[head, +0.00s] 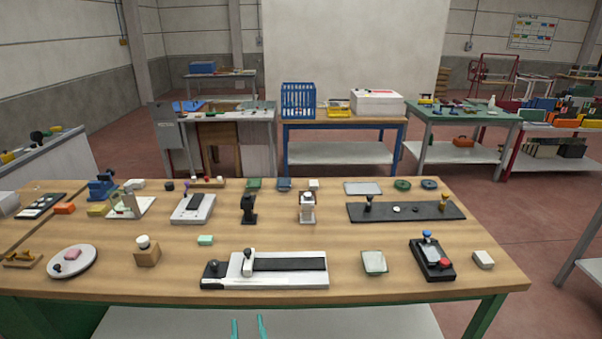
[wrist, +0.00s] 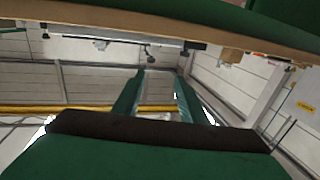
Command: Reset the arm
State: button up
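My gripper (head: 248,328) shows at the bottom edge of the head view as two teal fingertips, apart from each other, in front of the workbench's front edge. In the wrist view my gripper (wrist: 158,95) shows two green fingers with a gap between them and nothing in the gap. The wooden workbench (head: 340,235) stands just beyond it. In the wrist view the bench edge (wrist: 170,28) crosses the top of the picture. My arm links are not clearly seen in the head view.
The bench holds a long black and white fixture (head: 290,272), a glass piece (head: 374,262), a black control box (head: 432,260), a round white plate (head: 72,262) and several small tools. A lower shelf (head: 360,322) lies under the bench. Red floor (head: 555,215) is open at the right.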

jog(key=s+d+f+h, duration=0.1)
jog(key=s+d+f, duration=0.2)
jog(key=s, duration=0.2)
jog(key=s+d+f+m+h, duration=0.1)
jog(key=s+d+f, duration=0.2)
jog(key=s, duration=0.3)
jog(key=s+d+f+h, duration=0.1)
jog(key=s+d+f, duration=0.2)
jog(key=s+f, duration=0.15)
jog(key=s+d+r+m+g+h, duration=0.1)
jog(key=s+d+m, duration=0.1)
jog(key=s, duration=1.6)
jog(key=shift+s+d+r+g+h, duration=0.2)
jog(key=shift+s+d+g+h, duration=0.15)
jog(key=shift+d, duration=0.35)
jog(key=shift+o, duration=0.6)
